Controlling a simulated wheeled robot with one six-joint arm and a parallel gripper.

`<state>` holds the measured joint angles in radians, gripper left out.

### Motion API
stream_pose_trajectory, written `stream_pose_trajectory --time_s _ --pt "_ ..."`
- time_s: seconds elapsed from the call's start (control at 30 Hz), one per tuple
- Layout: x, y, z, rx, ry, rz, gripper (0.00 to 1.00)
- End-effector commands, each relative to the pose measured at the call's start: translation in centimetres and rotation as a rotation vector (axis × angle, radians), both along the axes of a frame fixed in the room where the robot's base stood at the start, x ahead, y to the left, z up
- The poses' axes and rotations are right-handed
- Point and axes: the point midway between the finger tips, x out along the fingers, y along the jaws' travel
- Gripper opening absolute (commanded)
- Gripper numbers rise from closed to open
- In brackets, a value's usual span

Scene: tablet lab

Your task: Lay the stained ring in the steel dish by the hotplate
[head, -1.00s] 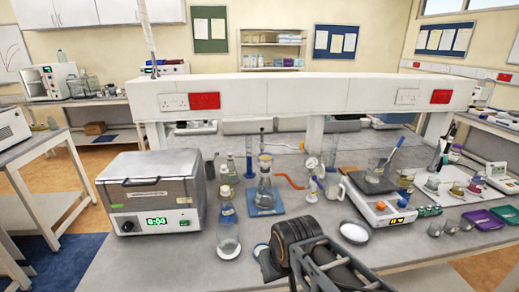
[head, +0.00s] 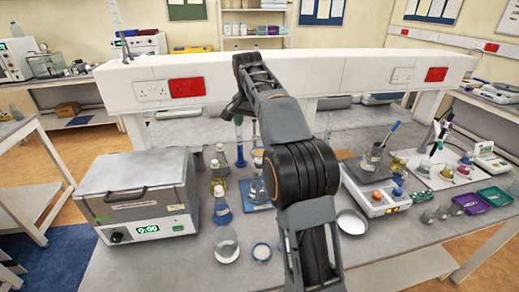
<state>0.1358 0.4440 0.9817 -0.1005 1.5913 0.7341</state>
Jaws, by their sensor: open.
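A shallow round pale dish (head: 351,222) lies on the bench just in front of the white hotplate (head: 372,194); it looks empty. A small white round piece with a greyish middle (head: 262,252) lies flat on the bench left of my arm. I cannot tell whether it is the stained ring, and no stain shows at this size. My gripper (head: 236,106) is at the far end of my raised arm, small and dark in front of the white shelf beam. It is open, well above and behind both round pieces, with nothing visible in it.
A grey bath with a lid (head: 138,195) stands at left. My arm hides the bench middle. A board of flasks (head: 455,165) and coloured trays (head: 493,195) are at right. The white beam (head: 290,75) spans the back.

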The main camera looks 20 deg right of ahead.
Motion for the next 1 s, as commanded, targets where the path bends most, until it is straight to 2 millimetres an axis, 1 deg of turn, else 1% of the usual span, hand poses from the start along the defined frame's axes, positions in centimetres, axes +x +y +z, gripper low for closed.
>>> stream_pose_trajectory --time_s 0.03,0.1,0.23,0.6,0.7,0.93,1.0 --pt "0.7 -0.4 0.2 0.000 0.005 -0.029 1.00" --pt "1.3 -0.7 0.3 0.002 0.008 -0.062 1.00" --pt "1.9 -1.2 -0.3 0.002 0.015 -0.099 1.00" --pt "2.6 -2.1 -6.2 0.002 0.017 -0.111 1.00" --pt "2.7 -2.2 -7.3 0.002 0.015 -0.110 1.00" --pt "2.8 -2.4 -8.4 0.002 0.015 -0.110 1.00" --pt "2.9 -2.5 -9.1 0.002 0.016 -0.110 1.00"
